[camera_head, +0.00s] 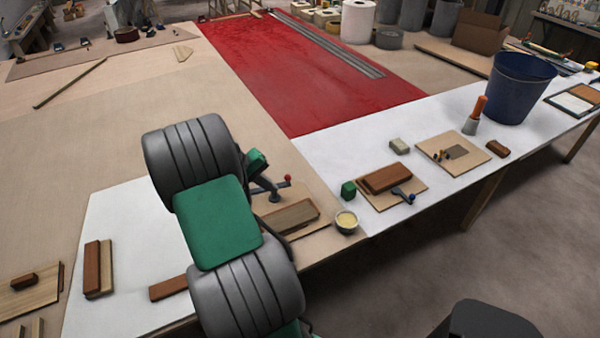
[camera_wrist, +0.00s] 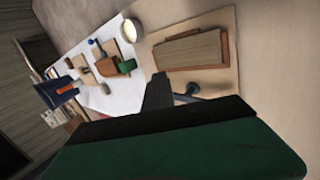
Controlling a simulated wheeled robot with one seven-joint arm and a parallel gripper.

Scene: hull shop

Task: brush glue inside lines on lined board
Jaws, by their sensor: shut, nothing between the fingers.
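My gripper (camera_wrist: 157,92) shows in the wrist view as dark fingers, shut and empty, just beside a tan board (camera_wrist: 228,75). That board carries a wood block (camera_wrist: 190,50) with a reddish strip along it; in the head view the block (camera_head: 290,216) lies right of my arm. I cannot make out lines on the board. A small bowl of pale yellow stuff, looking like glue (camera_head: 346,221), stands at the board's corner; it also shows in the wrist view (camera_wrist: 131,30). An orange-handled tool (camera_head: 478,106) stands upright in a grey holder; I cannot tell whether it is a brush.
A dark lever with a red knob (camera_head: 287,180) stands by the near board. A second board (camera_head: 416,186) holds a brown block and blue-knobbed lever. A blue bucket (camera_head: 520,85) stands at the right. Wood blocks (camera_head: 92,268) lie left of my arm. The red panel (camera_head: 320,80) is largely clear.

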